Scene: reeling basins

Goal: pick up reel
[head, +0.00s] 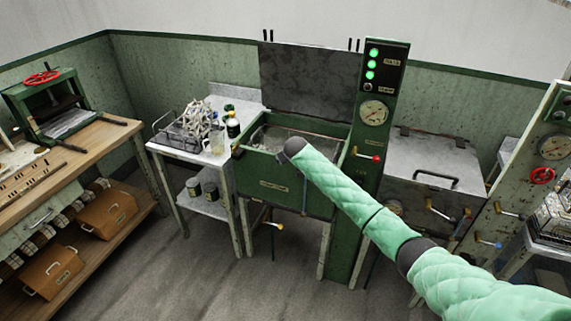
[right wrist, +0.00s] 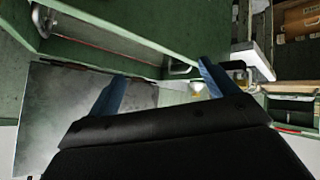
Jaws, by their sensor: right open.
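A pale openwork object, which looks like the reel (head: 199,118), stands in a wire basket (head: 180,142) on the small side table left of the green basin. My right arm reaches in from the right, and its dark end (head: 292,150) is over the open basin (head: 283,185), to the right of the reel and apart from it. In the right wrist view my right gripper (right wrist: 160,86) shows two blue fingers spread wide with nothing between them. I cannot make out the reel in that view. My left gripper is not in view.
The basin's lid (head: 307,80) stands raised behind it. A control column (head: 380,90) rises on the right, beside a closed basin (head: 435,165). Bottles and a glass jug (head: 217,142) crowd near the basket. A wooden bench (head: 85,150) is at the left; the floor between is clear.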

